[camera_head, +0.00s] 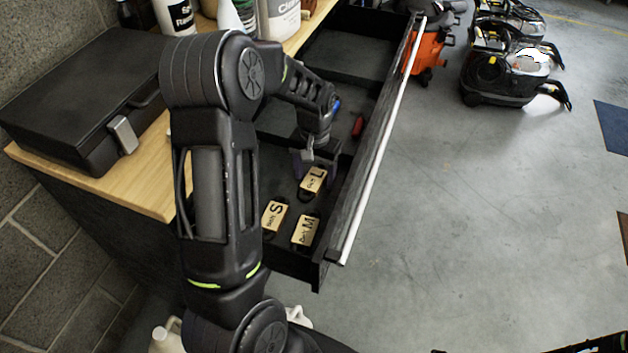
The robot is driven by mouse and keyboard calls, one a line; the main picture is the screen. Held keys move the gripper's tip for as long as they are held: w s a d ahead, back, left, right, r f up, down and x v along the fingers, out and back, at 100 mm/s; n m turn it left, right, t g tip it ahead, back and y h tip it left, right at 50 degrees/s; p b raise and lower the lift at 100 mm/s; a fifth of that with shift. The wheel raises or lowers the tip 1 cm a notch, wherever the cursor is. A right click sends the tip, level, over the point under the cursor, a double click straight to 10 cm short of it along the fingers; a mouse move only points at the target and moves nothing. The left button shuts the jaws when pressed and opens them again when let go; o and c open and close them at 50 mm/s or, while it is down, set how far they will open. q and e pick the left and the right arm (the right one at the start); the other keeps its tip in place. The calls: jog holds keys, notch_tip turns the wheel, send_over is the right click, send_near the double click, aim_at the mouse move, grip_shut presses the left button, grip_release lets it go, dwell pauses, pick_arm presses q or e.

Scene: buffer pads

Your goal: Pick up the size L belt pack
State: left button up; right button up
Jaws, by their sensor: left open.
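The size L belt pack (313,180), a tan-labelled pack marked "L", lies in the front compartment of the open drawer (348,215). My left gripper (315,170) reaches down into the drawer from above, with its open fingers at the L pack, one on each side as far as I can see. Whether they touch it I cannot tell. The S belt pack (273,216) and the M belt pack (305,231) lie nearer in the same compartment. My right gripper is not clearly in view; only a dark piece of arm shows at the bottom right.
The drawer's long outer wall stands close to the right of my left gripper. A red tool (358,127) and a blue item (336,105) lie in the compartment behind. A black case (92,98) and bottles (176,15) stand on the wooden worktop.

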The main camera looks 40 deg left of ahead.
pick_arm(q)
jog(key=shift+c, duration=0.5)
jog(key=c, duration=1.4)
